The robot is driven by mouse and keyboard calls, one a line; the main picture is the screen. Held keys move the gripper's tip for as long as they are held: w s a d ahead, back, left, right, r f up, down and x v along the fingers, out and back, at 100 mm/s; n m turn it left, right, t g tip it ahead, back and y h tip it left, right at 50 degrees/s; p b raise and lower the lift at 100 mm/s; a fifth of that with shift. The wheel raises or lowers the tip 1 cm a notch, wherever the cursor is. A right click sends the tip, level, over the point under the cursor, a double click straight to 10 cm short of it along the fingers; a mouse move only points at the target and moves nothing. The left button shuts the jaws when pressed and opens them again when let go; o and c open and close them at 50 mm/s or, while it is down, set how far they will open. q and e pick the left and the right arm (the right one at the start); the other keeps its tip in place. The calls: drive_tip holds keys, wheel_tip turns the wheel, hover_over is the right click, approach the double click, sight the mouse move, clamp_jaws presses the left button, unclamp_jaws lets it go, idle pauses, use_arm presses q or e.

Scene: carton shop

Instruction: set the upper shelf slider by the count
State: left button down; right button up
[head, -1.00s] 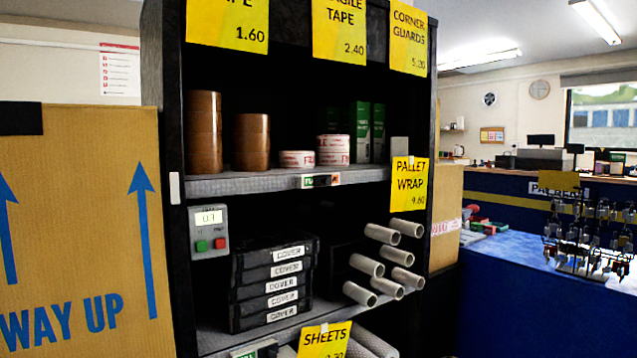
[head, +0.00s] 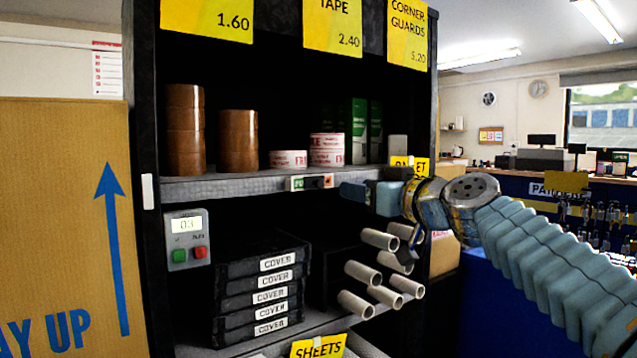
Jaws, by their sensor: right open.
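The slider (head: 312,183) sits on the front edge of the upper shelf (head: 230,188). It is a small strip with a green, partly lettered end at left, a dark middle and a small red mark at right; its exact setting is too small to read. On the upper shelf stand brown tape rolls in two stacks (head: 185,130) (head: 238,140), white-and-red tape rolls (head: 327,149), green boxes (head: 358,130) and a small pale box (head: 398,148). My right gripper (head: 358,190) is open, just right of the slider, apart from it. My left gripper is out of view.
A grey box with a display (head: 187,224) and green and red buttons hangs below the shelf. Dark COVER boxes (head: 262,290) and pale tubes (head: 362,273) fill the lower shelf. A large carton (head: 60,220) stands at left. Yellow price cards (head: 332,22) hang above.

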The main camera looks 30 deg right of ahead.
sight(321, 183)
drive_tip(key=w+p, duration=0.1)
drive_tip(key=w, duration=0.2)
drive_tip(key=w+p, duration=0.1)
drive_tip(key=w, duration=0.3)
drive_tip(key=w+p, duration=0.1)
drive_tip(key=w, duration=0.2)
drive_tip(key=shift+w+a+r+p, duration=0.1)
drive_tip(key=shift+w+a+p, duration=0.3)
drive_tip(key=shift+w, duration=0.65)
clamp_jaws()
